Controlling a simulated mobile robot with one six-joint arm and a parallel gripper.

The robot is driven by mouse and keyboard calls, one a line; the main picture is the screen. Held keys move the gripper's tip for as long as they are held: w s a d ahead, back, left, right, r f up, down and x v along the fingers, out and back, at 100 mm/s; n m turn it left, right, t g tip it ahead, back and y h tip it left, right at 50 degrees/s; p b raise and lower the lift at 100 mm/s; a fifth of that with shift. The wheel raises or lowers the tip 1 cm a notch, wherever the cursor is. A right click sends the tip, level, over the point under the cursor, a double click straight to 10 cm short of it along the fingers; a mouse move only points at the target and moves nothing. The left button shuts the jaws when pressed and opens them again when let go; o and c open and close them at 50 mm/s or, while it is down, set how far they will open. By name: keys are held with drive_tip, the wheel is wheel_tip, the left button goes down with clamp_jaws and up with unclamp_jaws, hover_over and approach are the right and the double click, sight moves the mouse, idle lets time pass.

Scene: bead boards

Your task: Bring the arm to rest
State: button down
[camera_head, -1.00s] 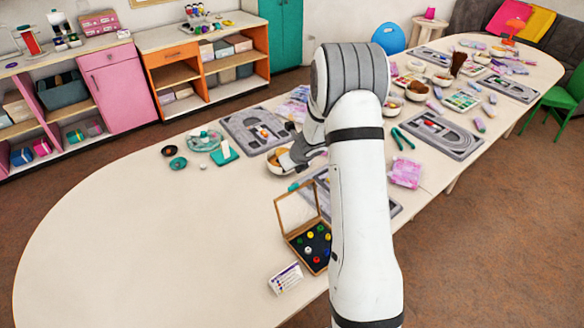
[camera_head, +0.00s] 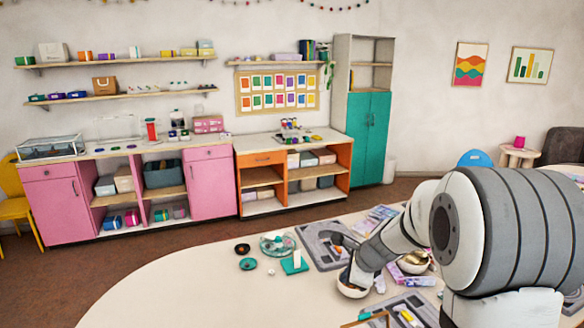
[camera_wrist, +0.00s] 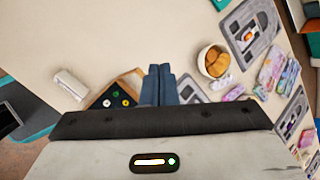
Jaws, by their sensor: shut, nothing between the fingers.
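My gripper (camera_wrist: 158,72) is shut and empty, its two blue-grey fingers together in the wrist view. It is above the long cream table (camera_wrist: 115,35). My arm fills the lower right of the head view, bent down toward the table, with the end of the wrist near a white bowl (camera_head: 352,291). An open wooden box of beads (camera_wrist: 117,98) shows just left of the fingers in the wrist view. A grey bead board (camera_wrist: 190,90) shows just right of them, partly hidden. I cannot tell the exact height above the table.
A bowl with orange-brown contents (camera_wrist: 214,61) and another grey bead board (camera_wrist: 250,34) lie to the right in the wrist view. A small white box (camera_wrist: 70,83) lies left. Teal items (camera_head: 294,264) stand on the table. The table's left part (camera_head: 170,295) is clear. Shelves (camera_head: 160,190) line the wall.

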drive_tip(key=s+r+n+g+h+b, duration=0.2)
drive_tip(key=s+n+b, duration=0.3)
drive_tip(key=s+n, duration=1.5)
drive_tip(key=s+h, duration=0.1)
drive_tip(key=s, duration=0.7)
drive_tip(key=shift+s+d+r+n, duration=0.15)
drive_tip(key=shift+s+d+n, duration=0.05)
drive_tip(key=shift+s+n, duration=0.2)
